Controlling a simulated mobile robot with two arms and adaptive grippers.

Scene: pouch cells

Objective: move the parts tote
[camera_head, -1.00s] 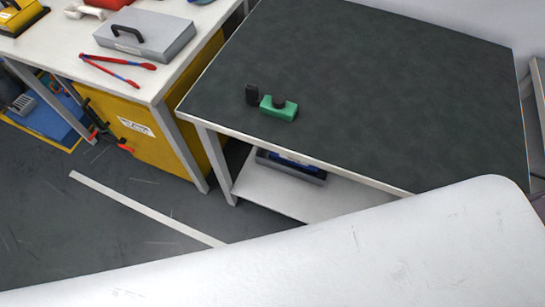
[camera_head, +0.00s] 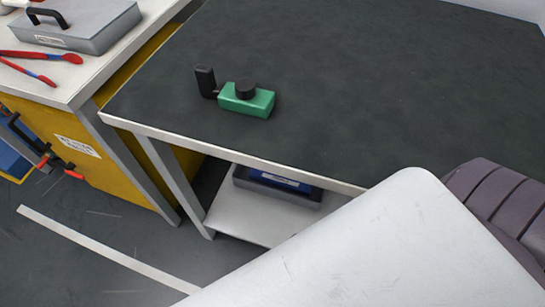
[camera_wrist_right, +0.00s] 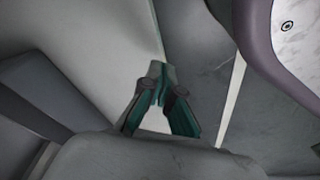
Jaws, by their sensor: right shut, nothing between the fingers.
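A grey tote (camera_head: 241,181) with something blue and a white label in it sits on the white lower shelf under the dark-topped table. It is the only tote-like thing I can make out, and the tabletop's front edge partly covers it from above. My right gripper (camera_wrist_right: 157,72) shows in the right wrist view, with its fingers shut and empty. The tote cannot be made out in that view. Neither gripper shows in the head view, and my left gripper is in no view.
A green block-like device (camera_head: 246,99) with black parts stands on the dark tabletop (camera_head: 380,80), which is otherwise clear where seen. A bench at left holds a grey case (camera_head: 95,35) and red-blue pliers (camera_head: 40,57). The lower shelf (camera_head: 250,222) has bare room before the tote.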

